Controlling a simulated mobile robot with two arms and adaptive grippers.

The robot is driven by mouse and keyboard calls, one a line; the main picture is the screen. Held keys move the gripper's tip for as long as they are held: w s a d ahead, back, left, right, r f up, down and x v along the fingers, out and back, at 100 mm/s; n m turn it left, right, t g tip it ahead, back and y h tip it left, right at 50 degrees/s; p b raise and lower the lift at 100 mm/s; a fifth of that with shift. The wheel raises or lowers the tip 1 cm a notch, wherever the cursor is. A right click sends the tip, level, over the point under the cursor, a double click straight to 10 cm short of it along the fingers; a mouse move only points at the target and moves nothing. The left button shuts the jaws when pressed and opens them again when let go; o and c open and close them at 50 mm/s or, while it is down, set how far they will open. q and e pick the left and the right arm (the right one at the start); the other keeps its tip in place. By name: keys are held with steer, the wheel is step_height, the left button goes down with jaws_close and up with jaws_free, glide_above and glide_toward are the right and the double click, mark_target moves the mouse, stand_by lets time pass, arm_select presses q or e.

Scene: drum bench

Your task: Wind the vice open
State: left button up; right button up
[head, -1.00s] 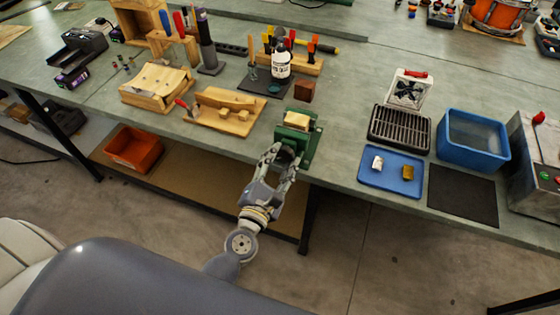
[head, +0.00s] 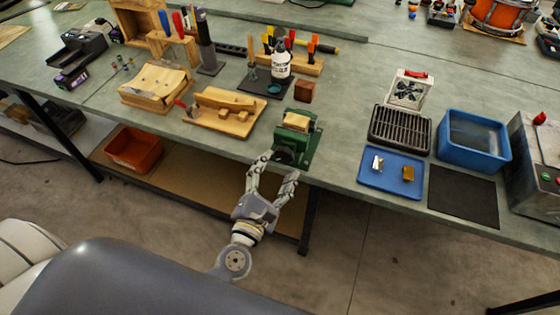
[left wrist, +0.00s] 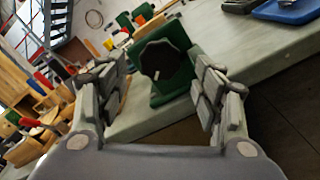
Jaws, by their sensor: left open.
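The green vice (head: 298,140) stands at the front edge of the bench, with a pale wooden block (head: 297,122) at its top. In the left wrist view the vice (left wrist: 172,45) shows its dark round handle knob (left wrist: 160,60) facing me, with a small white mark on it. My left gripper (head: 273,172) is open, in front of and slightly below the knob, its fingers spread apart. In the left wrist view the left gripper's fingers (left wrist: 158,90) stand on both sides of the knob's line, apart from it. My right gripper is not in view.
A wooden jig (head: 222,120) lies left of the vice. Right of it are a blue tray (head: 385,186) with two small blocks, a black rack (head: 400,142) and a blue bin (head: 472,161). A shelf with an orange bin (head: 133,160) lies below the bench.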

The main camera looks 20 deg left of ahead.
mark_target(283, 157)
arm_select(q)
steer(key=s, duration=0.8)
steer(key=shift+s+a, duration=0.2)
steer(key=shift+s, duration=0.2)
steer(key=shift+r, duration=0.1)
steer(key=w+m, duration=0.4)
steer(key=m, duration=0.6)
steer(key=w+m+p, duration=0.1)
steer(key=w+m, duration=0.3)
steer(key=m, duration=0.6)
steer(key=w+m+p, duration=0.1)
steer(key=w+m, duration=0.3)
steer(key=m, duration=0.7)
steer(key=shift+w+d+r, duration=0.15)
steer(key=shift+w+d, duration=0.15)
steer(key=shift+d, duration=0.05)
steer(key=shift+c, duration=0.6)
